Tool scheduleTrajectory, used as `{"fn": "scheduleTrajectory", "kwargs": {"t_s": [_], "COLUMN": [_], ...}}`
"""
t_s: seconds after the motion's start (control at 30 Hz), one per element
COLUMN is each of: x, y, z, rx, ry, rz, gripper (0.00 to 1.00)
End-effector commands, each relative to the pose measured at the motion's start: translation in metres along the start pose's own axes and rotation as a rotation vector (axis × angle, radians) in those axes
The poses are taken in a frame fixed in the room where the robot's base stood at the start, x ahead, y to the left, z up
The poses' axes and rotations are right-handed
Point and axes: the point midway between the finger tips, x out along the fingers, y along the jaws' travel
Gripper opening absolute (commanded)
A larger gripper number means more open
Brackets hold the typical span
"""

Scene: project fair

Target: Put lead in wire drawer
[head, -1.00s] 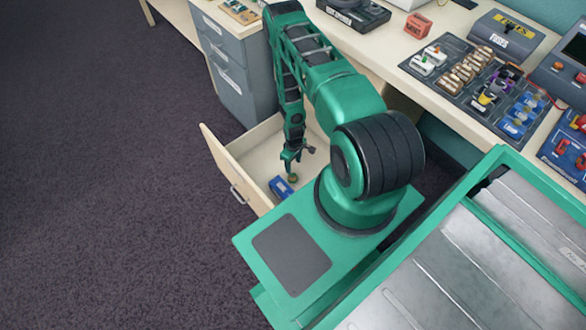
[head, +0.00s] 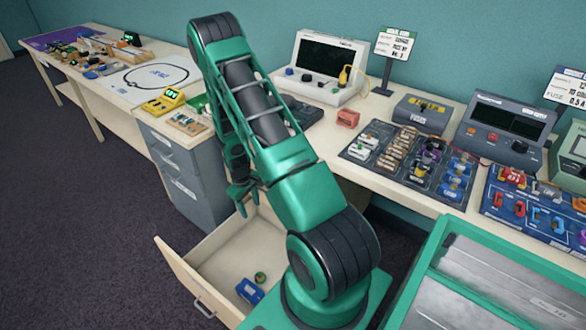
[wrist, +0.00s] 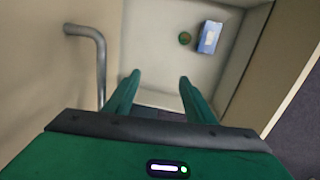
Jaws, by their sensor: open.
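The open drawer (head: 185,275) is pulled out below the workbench. A small round green item (head: 260,277), which may be the coiled lead, lies on its floor beside a small blue box (head: 250,291). The wrist view also shows the round item (wrist: 185,38) and the blue box (wrist: 209,37), side by side and apart from my fingers. My gripper (head: 241,204) is above the drawer's far part. In the wrist view my gripper (wrist: 159,78) has its two fingers spread with nothing between them.
A grey drawer cabinet (head: 190,180) stands left of the open drawer. The bench above holds a dark parts board (head: 410,160), a red block (head: 348,118) and instruments. A grey bar handle (wrist: 100,60) is close to my gripper's left side. Floor at left is clear.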

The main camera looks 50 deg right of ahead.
Motion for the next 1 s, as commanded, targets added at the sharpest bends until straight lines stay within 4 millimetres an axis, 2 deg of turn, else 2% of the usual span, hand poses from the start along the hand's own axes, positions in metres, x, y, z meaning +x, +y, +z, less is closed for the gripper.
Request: {"fn": "scheduleTrajectory", "kwargs": {"t_s": [0.03,0.27,0.4,0.57,0.77,1.0], "x": [-0.021,-0.103,-0.156,-0.207,-0.271,-0.338], "y": [0.004,0.014,0.017,0.016,0.010,-0.008], "z": [-0.001,0.012,0.027,0.049,0.086,0.145], "rx": [0.014,0.090,0.144,0.203,0.288,0.396], "ry": [0.005,0.000,-0.003,-0.004,-0.003,0.000], "rz": [0.007,0.022,0.029,0.031,0.026,0.005], "gripper": [0.50,0.50,0.50,0.50,0.50,0.50]}}
